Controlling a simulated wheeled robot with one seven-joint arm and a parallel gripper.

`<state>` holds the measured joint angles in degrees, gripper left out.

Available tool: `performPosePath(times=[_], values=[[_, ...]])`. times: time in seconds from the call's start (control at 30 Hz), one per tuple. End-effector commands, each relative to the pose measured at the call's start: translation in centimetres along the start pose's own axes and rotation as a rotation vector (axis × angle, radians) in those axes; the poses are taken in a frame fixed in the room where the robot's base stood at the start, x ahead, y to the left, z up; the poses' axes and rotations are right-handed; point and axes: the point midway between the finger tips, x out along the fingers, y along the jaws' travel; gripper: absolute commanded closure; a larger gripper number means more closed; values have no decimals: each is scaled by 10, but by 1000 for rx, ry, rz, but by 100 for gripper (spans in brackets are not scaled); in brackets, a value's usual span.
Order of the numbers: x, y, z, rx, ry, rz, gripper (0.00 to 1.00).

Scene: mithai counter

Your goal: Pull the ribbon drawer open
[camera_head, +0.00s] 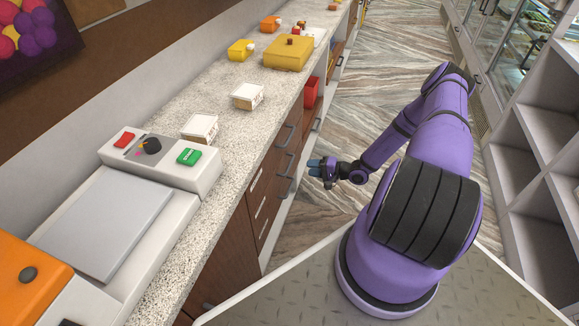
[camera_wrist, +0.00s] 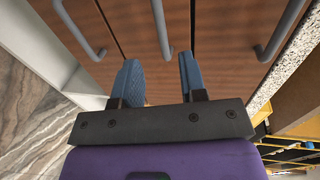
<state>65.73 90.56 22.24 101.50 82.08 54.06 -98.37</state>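A stack of brown wooden drawers (camera_head: 268,190) is set in the front of the counter. It has grey bar handles and small pale labels too small to read, so I cannot tell which is the ribbon drawer. In the wrist view three handles show: a left one (camera_wrist: 82,32), a middle one (camera_wrist: 161,28) and a right one (camera_wrist: 280,32). My gripper (camera_head: 318,172) is in front of the drawers, apart from them in the head view. In the wrist view my gripper (camera_wrist: 160,75) is open and empty, its fingers pointing at the middle handle. The drawers look shut.
The speckled countertop (camera_head: 225,128) holds a flat-plated machine (camera_head: 100,220), white boxes (camera_head: 248,96) and a yellow box (camera_head: 288,52). A red object (camera_head: 311,92) sits in the counter's open shelf. White shelving (camera_head: 530,170) stands at right. The marbled floor (camera_head: 375,80) between is clear.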

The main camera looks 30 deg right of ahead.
Motion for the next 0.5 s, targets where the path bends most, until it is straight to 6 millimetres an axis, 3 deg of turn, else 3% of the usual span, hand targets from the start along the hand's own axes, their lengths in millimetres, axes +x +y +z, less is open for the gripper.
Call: performPosePath(times=[0.5], values=[[83, -1, 1, -1, -3, -1, 61]])
